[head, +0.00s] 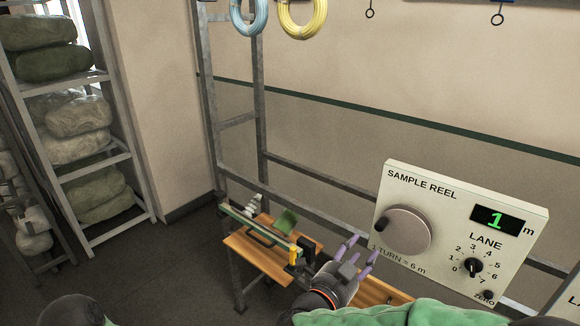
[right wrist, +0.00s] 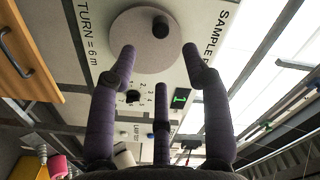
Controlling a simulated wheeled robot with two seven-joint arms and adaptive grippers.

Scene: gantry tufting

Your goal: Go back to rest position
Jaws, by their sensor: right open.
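My right gripper (head: 357,256) is in front of the lower left edge of the sample reel panel (head: 452,190). Its purple fingers are spread and nothing is between them. In the right wrist view the open fingers (right wrist: 160,62) point toward the panel's large round dial (right wrist: 152,38), and I cannot tell whether they touch it. In the head view the dial (head: 403,232) shows clear of the fingers. The green display (head: 501,220) reads 1 m. The lane knob (head: 473,265) is below it. My left gripper is not in view.
A wooden bench (head: 262,262) with small tools stands at the left of my right gripper. A metal rack (head: 88,150) with wrapped bundles stands at the far left. Blue (head: 249,14) and yellow (head: 302,16) coils hang above.

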